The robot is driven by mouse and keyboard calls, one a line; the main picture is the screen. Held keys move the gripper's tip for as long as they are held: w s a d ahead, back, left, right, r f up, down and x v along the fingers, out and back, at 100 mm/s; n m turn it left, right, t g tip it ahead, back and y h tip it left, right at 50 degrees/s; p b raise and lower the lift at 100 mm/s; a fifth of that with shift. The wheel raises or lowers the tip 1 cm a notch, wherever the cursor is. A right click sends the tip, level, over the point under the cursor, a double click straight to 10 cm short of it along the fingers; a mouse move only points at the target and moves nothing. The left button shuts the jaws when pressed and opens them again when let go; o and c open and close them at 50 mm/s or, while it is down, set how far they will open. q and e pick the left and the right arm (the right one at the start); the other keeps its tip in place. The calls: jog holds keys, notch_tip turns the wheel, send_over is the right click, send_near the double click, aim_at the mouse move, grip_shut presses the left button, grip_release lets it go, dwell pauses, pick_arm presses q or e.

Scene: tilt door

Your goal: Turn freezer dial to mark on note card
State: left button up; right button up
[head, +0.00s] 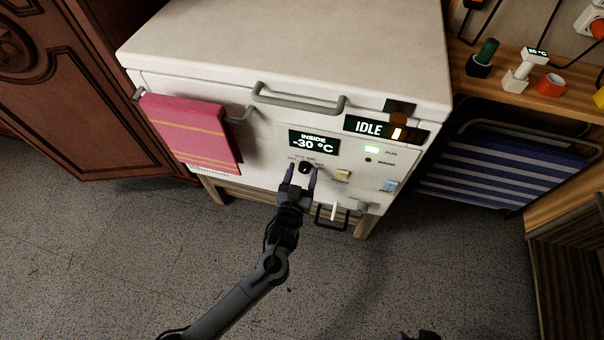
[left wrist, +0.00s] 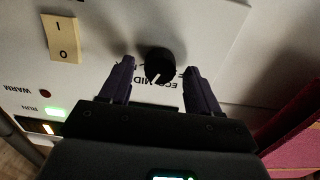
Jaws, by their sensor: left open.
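The white freezer (head: 290,50) has a small black round dial (head: 304,168) on its front, below a display reading "INSIDE -30 °C" (head: 314,143). In the left wrist view the dial (left wrist: 160,62) shows a pale pointer line toward the printed scale, near the letters "MID". My left gripper (head: 302,175) is open, one purple finger on each side of the dial; I cannot tell whether they touch it. A small pale-blue card (head: 390,185) is on the lower right of the front; its writing is unreadable. A dark purple tip, likely my right gripper (head: 420,336), shows at the bottom edge.
A cream rocker switch (head: 342,175) sits right of the dial, with a lit green lamp (head: 371,150) above. A pink towel (head: 190,130) hangs at the left. An "IDLE" sign (head: 368,127) is lit.

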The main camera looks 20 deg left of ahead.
pick_arm(q)
jog(key=c, duration=1)
jog(key=shift+r+m+p, duration=0.2)
jog(key=shift+m+p, duration=0.4)
jog(key=shift+p, duration=0.45)
jog(key=shift+c, duration=0.2)
jog(key=m+p, duration=0.3)
jog(key=p, duration=0.1)
jog(key=shift+d+m+p, duration=0.1)
jog(key=shift+m+p, duration=0.3)
jog(key=m+p, duration=0.2)
jog(key=m, duration=0.1)
jog(key=shift+f, duration=0.15)
jog(key=shift+f+m+p, duration=0.1)
jog(key=shift+m+p, duration=0.35)
jog(key=shift+m, duration=0.05)
jog(key=o, duration=1)
jog(key=shift+o, duration=0.2)
